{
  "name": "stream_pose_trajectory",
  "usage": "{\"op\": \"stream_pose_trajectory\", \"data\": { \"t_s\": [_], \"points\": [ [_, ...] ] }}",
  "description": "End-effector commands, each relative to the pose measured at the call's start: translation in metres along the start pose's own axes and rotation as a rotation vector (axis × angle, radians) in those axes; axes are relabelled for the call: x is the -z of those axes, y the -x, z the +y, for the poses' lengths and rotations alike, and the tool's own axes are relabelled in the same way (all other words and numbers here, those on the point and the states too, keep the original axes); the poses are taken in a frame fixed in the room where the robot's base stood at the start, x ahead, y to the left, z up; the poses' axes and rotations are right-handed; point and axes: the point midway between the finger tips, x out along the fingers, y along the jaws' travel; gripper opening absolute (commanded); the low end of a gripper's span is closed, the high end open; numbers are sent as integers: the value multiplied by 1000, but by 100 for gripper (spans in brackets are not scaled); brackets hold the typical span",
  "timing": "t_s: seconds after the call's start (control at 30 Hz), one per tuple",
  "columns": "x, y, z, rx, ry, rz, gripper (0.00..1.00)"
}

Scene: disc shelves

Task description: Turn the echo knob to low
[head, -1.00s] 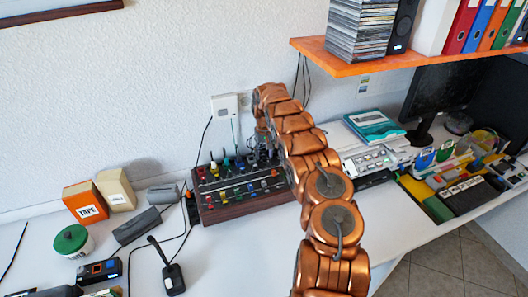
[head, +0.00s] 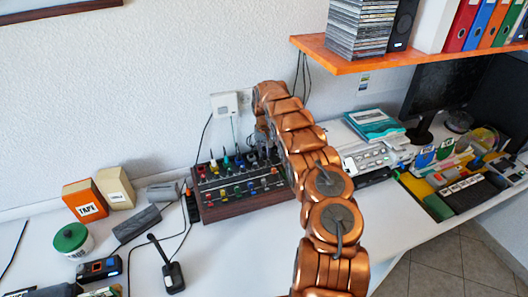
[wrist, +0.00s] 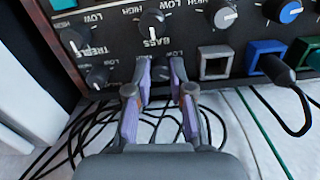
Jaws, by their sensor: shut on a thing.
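A dark mixer panel with a wooden case (head: 238,208) stands on the desk against the wall in the head view. In the wrist view its knobs show with white pointers, including a bass knob (wrist: 152,22) and a treble knob (wrist: 75,38). My gripper (wrist: 160,68) is shut on a small dark knob (wrist: 160,73) just below the BASS label. The purple-padded fingers stand on either side of it and partly hide it. I cannot read an echo label or this knob's pointer. In the head view my arm hides the gripper.
Another knob (wrist: 97,77) sits left of the fingers. Loose dark cables lie below the panel. An orange shelf (head: 375,65) hangs above right.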

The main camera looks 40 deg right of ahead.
Motion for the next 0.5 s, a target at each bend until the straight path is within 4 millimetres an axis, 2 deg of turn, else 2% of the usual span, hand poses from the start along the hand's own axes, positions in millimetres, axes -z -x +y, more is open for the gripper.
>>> {"op": "stream_pose_trajectory", "data": {
  "t_s": [0.5],
  "points": [
    [0, -4, -2, 0, 311, 1, 0]
  ]
}}
